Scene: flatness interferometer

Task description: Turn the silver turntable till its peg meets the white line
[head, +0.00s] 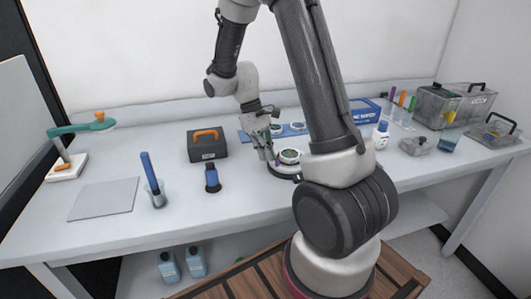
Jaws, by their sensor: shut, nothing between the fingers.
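The turntable (284,171) stands on the bench near the middle of the picture, a low round thing with a dark lower rim and a round pale piece (290,156) on top. My gripper (269,157) points down at the turntable's left side, with its fingers shut and empty. I cannot tell whether the fingers touch the turntable. A small purple upright bit (277,161) shows beside the fingers; I cannot tell whether it is the peg. The white line is too small to make out or hidden. My arm covers the area just right of the turntable.
A blue tray (249,137) with round pieces lies behind the turntable. A white bottle (381,135) and clear boxes (437,104) stand right.

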